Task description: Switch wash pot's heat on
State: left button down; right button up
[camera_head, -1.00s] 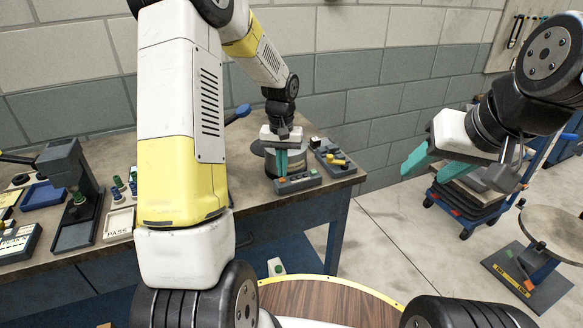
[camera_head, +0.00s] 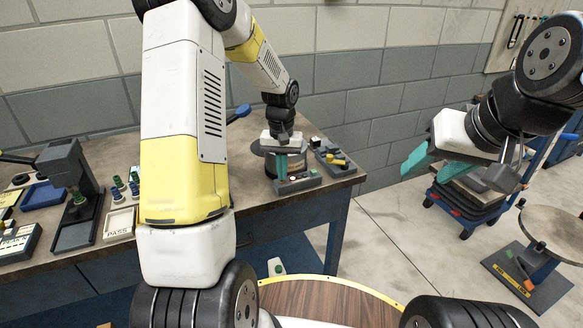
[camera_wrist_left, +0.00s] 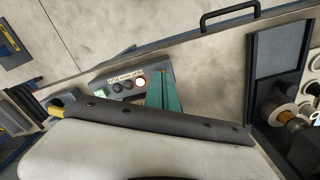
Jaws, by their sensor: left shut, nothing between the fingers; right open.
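The wash pot (camera_head: 270,166) stands near the right end of the workbench, a grey round vessel partly hidden behind my left gripper. A small grey control box (camera_head: 300,184) sits in front of it. In the left wrist view the control box (camera_wrist_left: 113,78) shows a label strip, dark round knobs, a pale red-rimmed round button (camera_wrist_left: 140,82) and a green part (camera_wrist_left: 100,95). My left gripper (camera_head: 282,178) is shut and empty, its teal fingertips at the box; I cannot tell whether they touch it. My right gripper (camera_head: 410,163) is open and empty, off the bench.
A second box with yellow parts (camera_head: 337,159) lies right of the pot. A dark press-like stand (camera_head: 70,185), green-topped pieces (camera_head: 120,184) and a PASS tray (camera_head: 120,222) are at the left. A blue cart (camera_head: 465,205) and round stool (camera_head: 550,230) stand at right.

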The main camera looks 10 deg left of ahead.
pick_arm(q)
notch_tip(320, 180, up, 10)
dwell(1.1)
jog(key=s+r+t, duration=0.3)
jog(key=s+r, duration=0.7)
jog(key=s+d+r+t+h, duration=0.1)
jog(key=s, duration=0.6)
jog(key=s+d+r+m+t+h, duration=0.1)
jog(key=s+t, duration=0.1)
jog(key=s, duration=0.5)
jog(key=shift+s, duration=0.15)
